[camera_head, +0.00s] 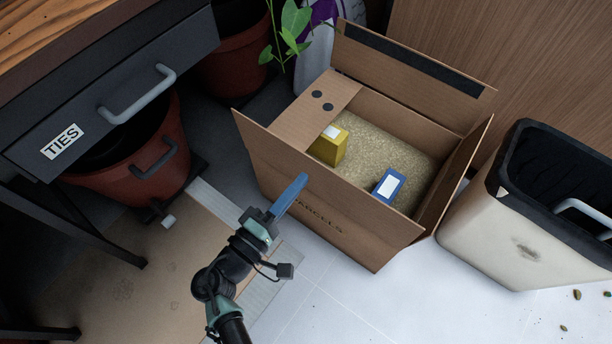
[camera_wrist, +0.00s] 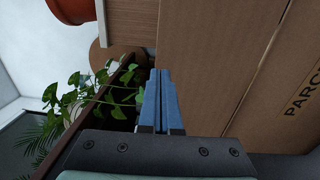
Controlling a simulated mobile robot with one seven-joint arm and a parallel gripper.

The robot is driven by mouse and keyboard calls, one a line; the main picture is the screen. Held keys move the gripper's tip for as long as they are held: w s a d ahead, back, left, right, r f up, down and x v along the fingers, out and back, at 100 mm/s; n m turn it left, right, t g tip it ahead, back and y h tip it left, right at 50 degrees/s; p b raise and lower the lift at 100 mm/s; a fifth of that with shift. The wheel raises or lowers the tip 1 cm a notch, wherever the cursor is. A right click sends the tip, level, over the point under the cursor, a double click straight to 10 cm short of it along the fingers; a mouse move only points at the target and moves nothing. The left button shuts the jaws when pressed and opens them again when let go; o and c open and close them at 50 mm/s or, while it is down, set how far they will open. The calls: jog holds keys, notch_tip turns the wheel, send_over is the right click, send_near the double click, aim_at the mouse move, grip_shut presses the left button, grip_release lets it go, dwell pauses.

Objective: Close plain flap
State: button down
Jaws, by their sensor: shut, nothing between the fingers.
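The open cardboard box (camera_head: 340,240) stands on the floor with PARCELS printed on its front. The back flap with a black strip (camera_head: 410,75) stands up. A plain flap (camera_head: 457,175) at the right end stands up, leaning outward. A plain front flap (camera_head: 270,143) also stands up; its fold is hard to make out. My gripper (camera_head: 300,181) is shut and empty, its blue fingers in front of the front side. In the wrist view the fingers (camera_wrist: 158,100) point along brown cardboard (camera_wrist: 215,60); contact cannot be told.
Inside the box, a yellow carton (camera_head: 330,147) and a blue carton (camera_head: 388,186) sit on granular fill (camera_head: 385,135). A bin (camera_head: 530,230) stands close on the right. A desk drawer (camera_head: 110,100) and red pots (camera_head: 140,175) are left.

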aim_at(316, 162)
jog(key=shift+b+x, duration=0.4)
jog(key=shift+x, duration=1.05)
jog(key=shift+w, duration=0.1)
jog(key=shift+r, duration=0.1)
jog(key=shift+w+d+r+p, duration=0.25)
jog(key=shift+w+r+p, duration=0.05)
jog(key=shift+p, duration=0.6)
jog(key=w+d+g+y+p, duration=0.4)
jog(key=w+d+g+p, duration=0.15)
jog(key=p, duration=0.55)
jog(key=w+d+f+g+y+b, duration=0.4)
jog(key=w+f+b, duration=0.6)
jog(key=b, duration=0.7)
notch_tip(316, 162, down, 3)
jog(key=shift+d+f+g+b, duration=0.1)
jog(key=shift+d+g+b, duration=0.2)
jog(key=shift+d+g, duration=0.65)
